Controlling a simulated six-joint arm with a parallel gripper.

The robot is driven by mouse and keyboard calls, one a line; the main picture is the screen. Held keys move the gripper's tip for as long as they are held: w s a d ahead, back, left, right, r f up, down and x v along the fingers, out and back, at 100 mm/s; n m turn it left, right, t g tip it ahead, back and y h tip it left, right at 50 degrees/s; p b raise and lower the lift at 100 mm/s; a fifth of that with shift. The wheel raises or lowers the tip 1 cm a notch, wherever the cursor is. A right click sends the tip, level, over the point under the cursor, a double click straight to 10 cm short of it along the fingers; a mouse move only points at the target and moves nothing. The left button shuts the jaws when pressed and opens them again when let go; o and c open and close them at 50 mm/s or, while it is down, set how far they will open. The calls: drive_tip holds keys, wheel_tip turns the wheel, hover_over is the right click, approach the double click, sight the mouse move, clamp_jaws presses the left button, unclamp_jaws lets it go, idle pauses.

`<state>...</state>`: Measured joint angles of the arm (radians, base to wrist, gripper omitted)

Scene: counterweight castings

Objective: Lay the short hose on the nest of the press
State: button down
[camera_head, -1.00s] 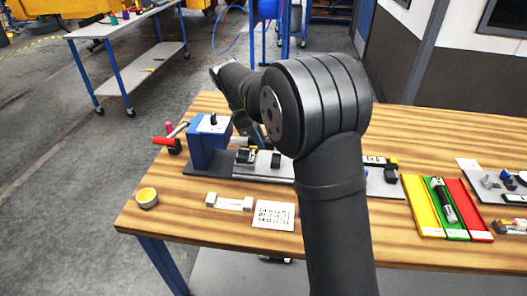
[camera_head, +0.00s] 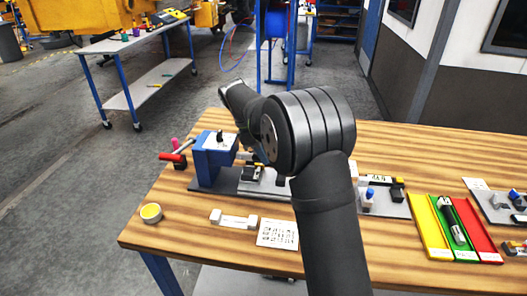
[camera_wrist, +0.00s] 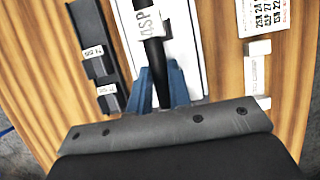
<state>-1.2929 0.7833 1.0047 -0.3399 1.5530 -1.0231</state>
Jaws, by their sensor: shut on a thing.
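The press (camera_head: 213,160) is the blue upright block with a red-ended lever, at the left of the table in the head view. Its dark base (camera_head: 228,188) runs to the right; the nest cannot be told apart there, as my arm covers part of it. In the wrist view, my gripper (camera_wrist: 157,80) has blue fingers shut on a black hose (camera_wrist: 154,55) with a white tag, which looks like the short hose. The hose extends up past the fingertips, over a pale plate (camera_wrist: 190,60). My gripper is mostly hidden behind my arm in the head view.
A dark holder with tags (camera_wrist: 93,45) lies left of the plate. A printed card (camera_head: 277,234), a white holder (camera_head: 234,219) and a yellow-topped cup (camera_head: 151,212) lie along the front. Yellow, green (camera_head: 450,225) and red channels are at the right; the green one holds a hose.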

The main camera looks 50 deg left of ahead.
drive_tip(key=shift+f, duration=2.3)
drive_tip(key=shift+f, duration=0.7)
drive_tip(key=c, duration=1.3)
unclamp_jaws()
drive_tip(key=shift+o, duration=0.2)
drive_tip(key=shift+r, duration=3.5)
drive_tip(key=shift+f, duration=3.5)
